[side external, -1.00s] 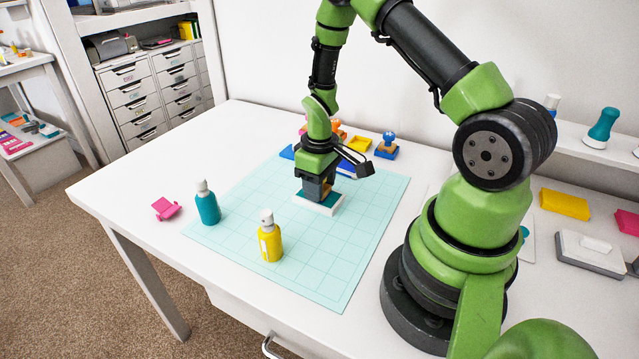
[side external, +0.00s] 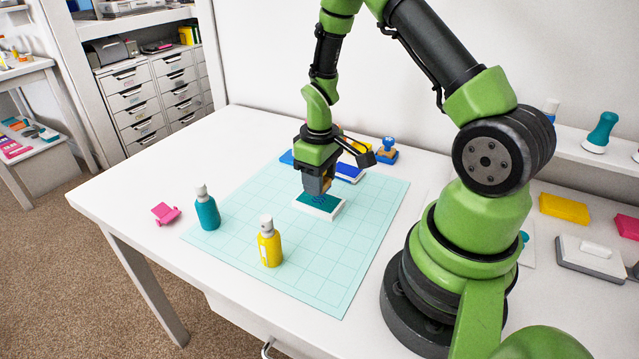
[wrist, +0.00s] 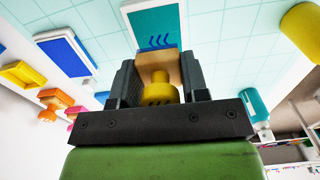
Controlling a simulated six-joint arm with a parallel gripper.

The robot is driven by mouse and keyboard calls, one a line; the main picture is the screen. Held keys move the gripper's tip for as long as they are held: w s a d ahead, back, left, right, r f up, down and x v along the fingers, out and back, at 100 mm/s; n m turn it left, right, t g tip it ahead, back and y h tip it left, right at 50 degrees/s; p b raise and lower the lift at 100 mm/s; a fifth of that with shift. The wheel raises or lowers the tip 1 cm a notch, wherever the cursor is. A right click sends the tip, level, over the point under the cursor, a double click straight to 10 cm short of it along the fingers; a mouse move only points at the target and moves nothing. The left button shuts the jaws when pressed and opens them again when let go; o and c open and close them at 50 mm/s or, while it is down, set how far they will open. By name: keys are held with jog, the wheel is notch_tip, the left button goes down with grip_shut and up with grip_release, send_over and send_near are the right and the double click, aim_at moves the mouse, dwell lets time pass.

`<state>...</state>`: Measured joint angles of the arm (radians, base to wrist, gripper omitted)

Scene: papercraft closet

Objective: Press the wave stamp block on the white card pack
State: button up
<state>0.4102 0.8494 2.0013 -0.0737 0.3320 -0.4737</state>
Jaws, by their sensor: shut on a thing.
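The white card pack (side external: 318,207) lies on the pale cutting mat with a teal top face. Blue wave marks show on that face, also in the wrist view (wrist: 156,30). My gripper (side external: 318,186) is shut on the wave stamp block (wrist: 158,66), a wooden block with a yellow knob and a blue edge. The block is held a little above the card pack, its face pointing down. The block's underside is hidden, and in the side view the fingers mostly cover it.
A teal bottle (side external: 206,212) and a yellow bottle (side external: 270,245) stand left and front of the card pack. A blue-handled stamp (side external: 387,150) and ink pads, including a blue one (side external: 349,173), sit behind. A pink item (side external: 165,213) lies at left. The front of the mat (side external: 325,280) is clear.

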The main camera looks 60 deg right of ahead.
jog(key=shift+r, duration=1.55)
jog(key=s+a, duration=0.2)
jog(key=s, duration=0.3)
jog(key=shift+s+a, duration=0.2)
jog(key=shift+s, duration=0.05)
